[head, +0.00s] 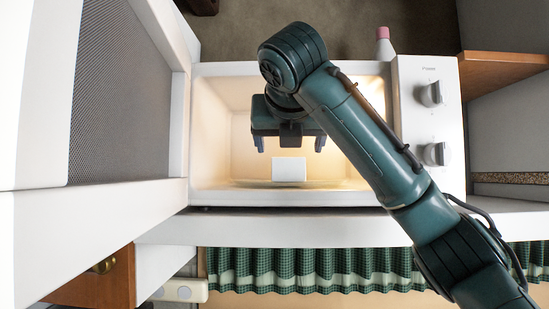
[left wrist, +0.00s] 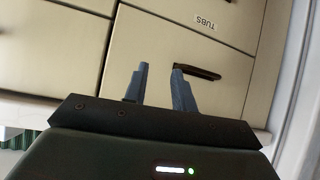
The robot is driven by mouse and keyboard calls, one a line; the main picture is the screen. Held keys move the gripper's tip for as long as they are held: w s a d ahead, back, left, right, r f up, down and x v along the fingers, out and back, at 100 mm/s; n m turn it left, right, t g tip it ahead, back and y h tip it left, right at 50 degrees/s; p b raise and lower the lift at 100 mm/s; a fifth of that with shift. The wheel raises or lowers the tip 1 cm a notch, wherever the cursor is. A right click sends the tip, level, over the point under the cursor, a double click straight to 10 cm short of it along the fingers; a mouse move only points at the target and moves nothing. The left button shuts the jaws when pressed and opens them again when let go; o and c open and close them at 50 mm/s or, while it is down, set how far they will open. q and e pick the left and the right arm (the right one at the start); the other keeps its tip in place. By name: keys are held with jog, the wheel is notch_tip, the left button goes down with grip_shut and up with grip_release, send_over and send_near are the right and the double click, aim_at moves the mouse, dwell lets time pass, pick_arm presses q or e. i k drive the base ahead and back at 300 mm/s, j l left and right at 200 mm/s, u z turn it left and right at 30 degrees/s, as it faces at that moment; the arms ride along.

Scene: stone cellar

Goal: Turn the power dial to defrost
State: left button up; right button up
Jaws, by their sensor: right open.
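The microwave (head: 300,197) stands with its door swung wide open to the left in the head view. Its white control panel (head: 425,125) is on the right side. The upper dial (head: 432,94) has small print above it that looks like "Power"; the lower dial (head: 437,154) is below it. The dial markings are too small to read. My right gripper (head: 290,145) is open and empty at the microwave opening, left of both dials and touching neither. My left gripper (left wrist: 159,69) shows in the left wrist view, fingers apart and empty, in front of cabinet drawers.
A white block (head: 289,169) sits in the lit cavity just below my right gripper. The open door (head: 115,100) fills the left side. A pink-capped bottle (head: 384,45) stands behind the microwave. A drawer (left wrist: 200,45) in the left wrist view is labelled "TUBS".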

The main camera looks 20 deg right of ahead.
aim_at(433, 95)
jog(key=k, duration=1.5)
